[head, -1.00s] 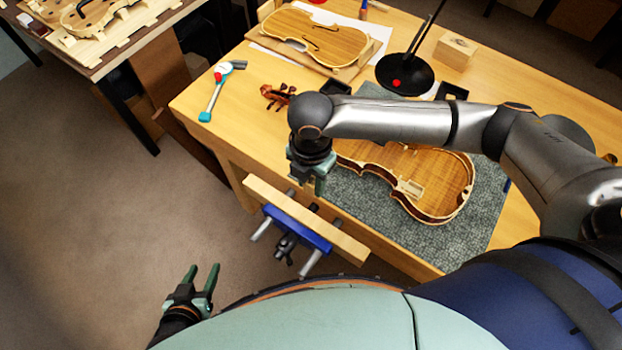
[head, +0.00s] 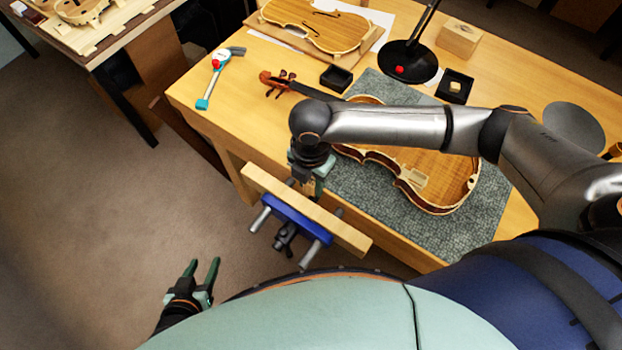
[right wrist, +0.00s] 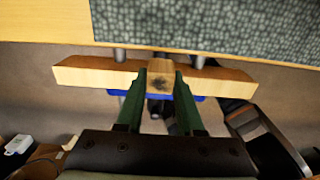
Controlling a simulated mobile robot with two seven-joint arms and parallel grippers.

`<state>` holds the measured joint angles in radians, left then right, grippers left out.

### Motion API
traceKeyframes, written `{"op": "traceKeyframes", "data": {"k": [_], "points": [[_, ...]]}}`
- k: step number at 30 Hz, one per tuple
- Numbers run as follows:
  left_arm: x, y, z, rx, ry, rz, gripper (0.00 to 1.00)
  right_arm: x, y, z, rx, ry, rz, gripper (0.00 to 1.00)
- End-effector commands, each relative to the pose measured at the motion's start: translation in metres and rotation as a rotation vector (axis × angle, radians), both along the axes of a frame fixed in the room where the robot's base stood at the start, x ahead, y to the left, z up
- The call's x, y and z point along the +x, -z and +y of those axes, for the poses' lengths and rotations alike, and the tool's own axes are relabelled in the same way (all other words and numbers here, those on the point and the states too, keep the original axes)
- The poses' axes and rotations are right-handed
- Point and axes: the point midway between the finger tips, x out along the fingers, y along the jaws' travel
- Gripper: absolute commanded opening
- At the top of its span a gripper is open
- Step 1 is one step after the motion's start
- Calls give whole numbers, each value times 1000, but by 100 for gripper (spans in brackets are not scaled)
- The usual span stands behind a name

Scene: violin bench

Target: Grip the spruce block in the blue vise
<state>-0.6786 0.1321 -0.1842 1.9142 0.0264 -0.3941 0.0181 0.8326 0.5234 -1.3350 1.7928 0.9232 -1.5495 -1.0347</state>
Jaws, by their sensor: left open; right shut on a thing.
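The blue vise (head: 298,219) is on the bench's front edge, with a long pale wooden jaw board (head: 345,236); its board also shows in the right wrist view (right wrist: 90,74). My right gripper (head: 315,186) is over the vise, beside the bench edge. In the right wrist view my right gripper (right wrist: 160,82) is shut on the spruce block (right wrist: 160,67), a small pale block with a dark mark. The block overlaps the middle of the board; I cannot tell how deep it sits. My left gripper (head: 201,272) is open and empty, low left, away from the bench.
An open violin body (head: 440,185) lies on a grey mat (head: 350,200) right of the vise. A teal-handled tool (head: 212,80), a violin neck (head: 285,85), small black trays (head: 335,78), a lamp base (head: 410,60) and a wooden box (head: 460,38) are farther back.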

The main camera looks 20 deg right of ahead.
Motion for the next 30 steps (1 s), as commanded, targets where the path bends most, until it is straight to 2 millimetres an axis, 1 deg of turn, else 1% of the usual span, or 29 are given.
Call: {"op": "traceKeyframes", "data": {"k": [11, 21, 30], "points": [[0, -1, 0, -1, -1, 0, 50, 0, -1, 0, 0, 0, 0, 0], [0, -10, 0, -1, -1, 0, 50, 0, -1, 0, 1, -1, -1, 0], [0, -9, 0, -1, -1, 1, 50, 0, 0, 0, 1, 0, -1, 0]]}}
